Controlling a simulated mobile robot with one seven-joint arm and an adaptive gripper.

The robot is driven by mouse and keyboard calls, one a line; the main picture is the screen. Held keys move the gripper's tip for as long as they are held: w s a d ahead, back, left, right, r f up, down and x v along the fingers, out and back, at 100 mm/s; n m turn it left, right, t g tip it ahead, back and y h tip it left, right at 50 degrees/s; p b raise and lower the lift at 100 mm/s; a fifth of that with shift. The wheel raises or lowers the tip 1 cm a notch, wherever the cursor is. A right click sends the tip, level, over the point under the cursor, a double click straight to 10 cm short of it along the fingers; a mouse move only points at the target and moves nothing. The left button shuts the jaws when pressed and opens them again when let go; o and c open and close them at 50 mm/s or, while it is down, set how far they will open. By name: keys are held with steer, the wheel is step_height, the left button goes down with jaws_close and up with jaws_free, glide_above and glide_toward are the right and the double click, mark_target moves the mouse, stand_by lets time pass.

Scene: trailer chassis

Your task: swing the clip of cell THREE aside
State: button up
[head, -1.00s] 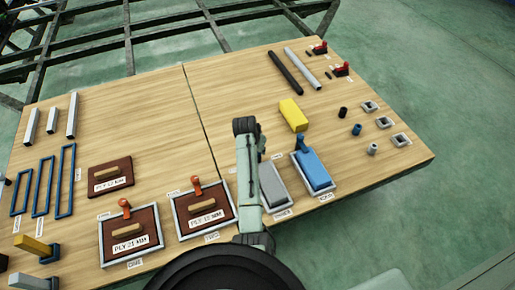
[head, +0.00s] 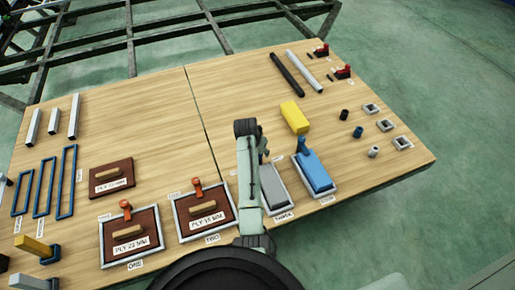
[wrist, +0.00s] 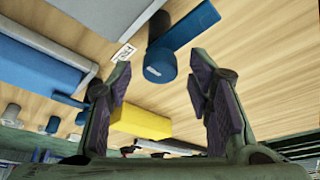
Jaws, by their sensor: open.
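Cell THREE is a framed cell with a grey block (head: 272,187), just right of my arm in the head view. Its clip is hidden there behind my arm. In the wrist view a blue clip (wrist: 164,62) with a round hub and flat lever stands beside a wide grey block (wrist: 105,14); it looks like cell THREE's clip. My gripper (wrist: 160,76) is open, its fingers apart on either side of the hub's line; contact cannot be told. My gripper also shows in the head view (head: 263,150), partly hidden by the arm.
A yellow block (head: 295,117) lies beyond. Cells with brown plates (head: 206,216) and orange clips (head: 197,187) stand to the left.

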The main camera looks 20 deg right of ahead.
steer(key=v, duration=1.2)
steer(key=shift+f, duration=0.1)
